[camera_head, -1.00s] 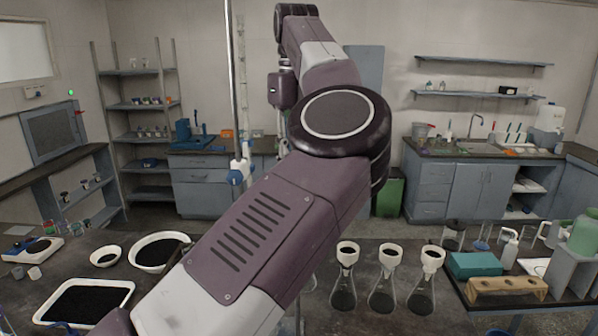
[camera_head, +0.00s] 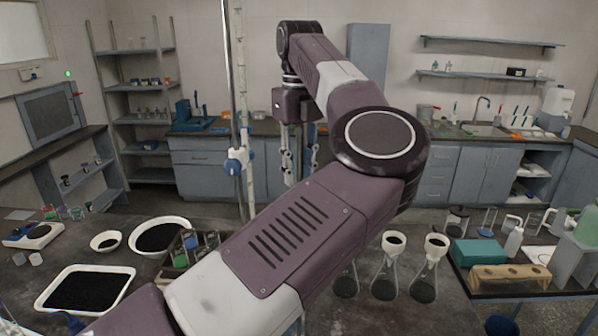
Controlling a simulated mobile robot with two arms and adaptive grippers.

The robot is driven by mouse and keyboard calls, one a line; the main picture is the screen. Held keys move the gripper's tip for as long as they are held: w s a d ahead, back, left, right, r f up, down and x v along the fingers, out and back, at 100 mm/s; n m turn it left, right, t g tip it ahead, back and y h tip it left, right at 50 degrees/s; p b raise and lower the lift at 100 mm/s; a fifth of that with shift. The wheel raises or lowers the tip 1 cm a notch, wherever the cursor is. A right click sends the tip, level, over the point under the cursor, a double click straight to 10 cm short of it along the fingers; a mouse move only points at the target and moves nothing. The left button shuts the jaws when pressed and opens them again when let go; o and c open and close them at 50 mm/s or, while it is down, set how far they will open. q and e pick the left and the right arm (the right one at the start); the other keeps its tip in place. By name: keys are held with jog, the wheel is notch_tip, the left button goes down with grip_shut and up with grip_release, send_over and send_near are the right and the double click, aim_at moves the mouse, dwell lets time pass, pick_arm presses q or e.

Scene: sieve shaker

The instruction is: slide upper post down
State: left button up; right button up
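A tall, thin metal post (camera_head: 228,70) rises left of centre in the head view, with a pale upright strip right beside it. A blue and white clamp (camera_head: 236,161) sits low on it. My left arm crosses the view from the lower left and folds back at the elbow. My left gripper (camera_head: 299,168) points down to the right of the post, apart from it. The post's lower end is hidden behind my arm and the table items. My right gripper is not in view.
On the near table, a white tray of dark grains (camera_head: 125,277), a round bowl (camera_head: 181,221) and a small rack (camera_head: 200,244) stand left. Conical flasks with funnels (camera_head: 424,288) stand right of my arm. A teal box (camera_head: 478,252) is farther right.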

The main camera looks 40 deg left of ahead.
pick_arm(q)
jog(key=shift+a+f, duration=0.1)
jog(key=shift+f, duration=0.5)
jog(key=shift+s, duration=0.1)
grip_shut()
